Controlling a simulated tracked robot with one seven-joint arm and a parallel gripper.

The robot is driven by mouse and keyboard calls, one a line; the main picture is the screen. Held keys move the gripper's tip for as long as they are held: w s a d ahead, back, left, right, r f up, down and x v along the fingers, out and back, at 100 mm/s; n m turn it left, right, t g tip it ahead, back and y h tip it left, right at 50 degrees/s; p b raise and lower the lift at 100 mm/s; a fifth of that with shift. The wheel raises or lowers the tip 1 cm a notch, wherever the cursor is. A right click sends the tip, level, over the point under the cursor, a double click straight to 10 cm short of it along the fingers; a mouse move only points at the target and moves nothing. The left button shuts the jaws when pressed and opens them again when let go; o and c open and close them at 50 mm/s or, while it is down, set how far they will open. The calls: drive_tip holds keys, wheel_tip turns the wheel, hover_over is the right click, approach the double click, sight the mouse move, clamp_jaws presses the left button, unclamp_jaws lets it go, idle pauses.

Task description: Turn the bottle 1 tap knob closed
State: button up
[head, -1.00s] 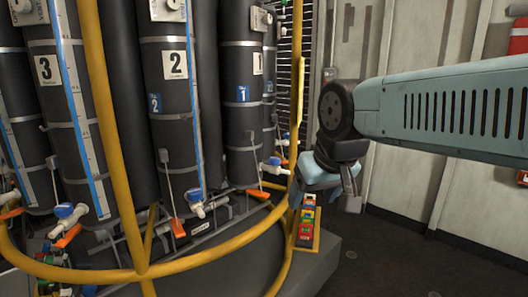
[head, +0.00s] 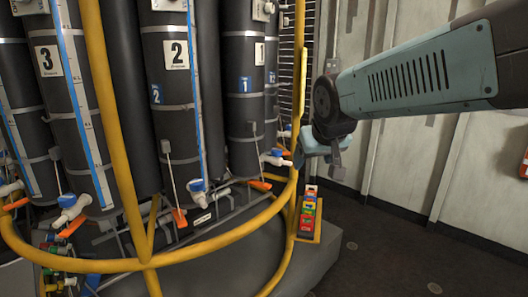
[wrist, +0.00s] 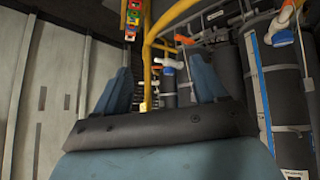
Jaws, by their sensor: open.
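Bottle 1 (head: 240,105) is a dark cylinder with a white "1" label and a blue "1" tag. Its tap has a blue knob (head: 277,153) on a white body, with an orange lever below. My gripper (head: 300,156) is just right of this tap, apart from it as far as I can tell; its fingers are partly hidden by the hand. In the wrist view my gripper (wrist: 160,78) has its two blue fingers wide apart and empty. A blue knob (wrist: 168,71) on a white tap shows between them, farther off; I cannot tell which bottle it belongs to.
A yellow rail (head: 210,246) curves around the bottles, with an upright yellow post close to my gripper. A box of coloured buttons (head: 308,212) stands below the gripper. Bottle 2 (head: 178,105) and bottle 3 (head: 72,120) stand left. Floor on the right is clear.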

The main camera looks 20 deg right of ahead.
sight(273, 150)
drive_tip(key=w+d+f+n+t, duration=0.1)
drive_tip(key=w+d+t, duration=0.3)
drive_tip(key=w, duration=0.8)
drive_tip(key=w+d+n+t, duration=0.15)
drive_tip(key=w+d, duration=0.35)
drive_tip(key=w, duration=0.6)
drive_tip(key=w+d+f+n+t+y, duration=0.1)
drive_tip(key=w+f+n+y, duration=0.15)
drive_tip(key=f+y, duration=0.35)
drive_tip(key=w+d+f+n+t+y, duration=0.1)
drive_tip(key=w+f+n+y, duration=0.15)
drive_tip(key=f+y, duration=0.35)
drive_tip(key=shift+m+h, duration=0.25)
drive_tip(key=shift+h, duration=0.15)
drive_tip(key=x, duration=0.9)
drive_tip(key=f+x, duration=0.1)
drive_tip(key=x, duration=0.4)
drive_tip(key=shift+c, duration=0.3)
drive_tip(key=shift+r, duration=0.1)
drive_tip(key=c, duration=0.9)
